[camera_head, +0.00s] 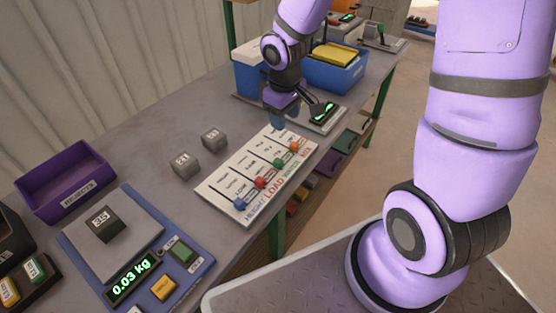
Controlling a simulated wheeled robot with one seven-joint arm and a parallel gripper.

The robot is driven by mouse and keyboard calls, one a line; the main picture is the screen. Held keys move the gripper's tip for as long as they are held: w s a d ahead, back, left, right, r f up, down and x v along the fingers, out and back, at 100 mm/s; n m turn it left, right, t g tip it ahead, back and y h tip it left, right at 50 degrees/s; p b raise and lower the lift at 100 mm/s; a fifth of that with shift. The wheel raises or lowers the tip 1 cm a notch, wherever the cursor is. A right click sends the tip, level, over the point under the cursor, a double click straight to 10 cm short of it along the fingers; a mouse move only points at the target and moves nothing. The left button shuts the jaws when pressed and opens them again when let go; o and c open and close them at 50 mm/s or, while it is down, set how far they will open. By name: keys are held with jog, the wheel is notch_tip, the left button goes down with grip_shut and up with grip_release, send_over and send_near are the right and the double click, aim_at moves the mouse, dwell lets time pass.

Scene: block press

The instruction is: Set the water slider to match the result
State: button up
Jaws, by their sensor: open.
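A white slider panel (235,192) lies on the table in the middle of the head view. It has blue (240,205), red (260,183), green (278,163) and orange (294,147) knobs, all near its front edge. Its labels are too small for me to tell which slider is water. My gripper (280,115) is open and empty, above the table just beyond the panel's far right end, apart from the knobs. A small device with a green display (323,110) stands right of my gripper; its reading is unclear.
A scale (190,246) at the front left reads 0.03 kg and bears a dark block (104,224) marked 35. Two grey blocks (184,164) (214,138) sit left of the panel. A purple tray (65,180) is at the left, blue bins (335,75) at the back.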

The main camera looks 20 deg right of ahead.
send_near(278, 160)
jog(key=shift+n+g+y, duration=0.3)
jog(key=shift+n, duration=0.1)
jog(key=shift+w+d+f, duration=0.15)
jog(key=shift+f, duration=2.35)
jog(key=shift+w+d+f, duration=0.1)
jog(key=shift+f, duration=2.45)
jog(key=shift+c, duration=0.5)
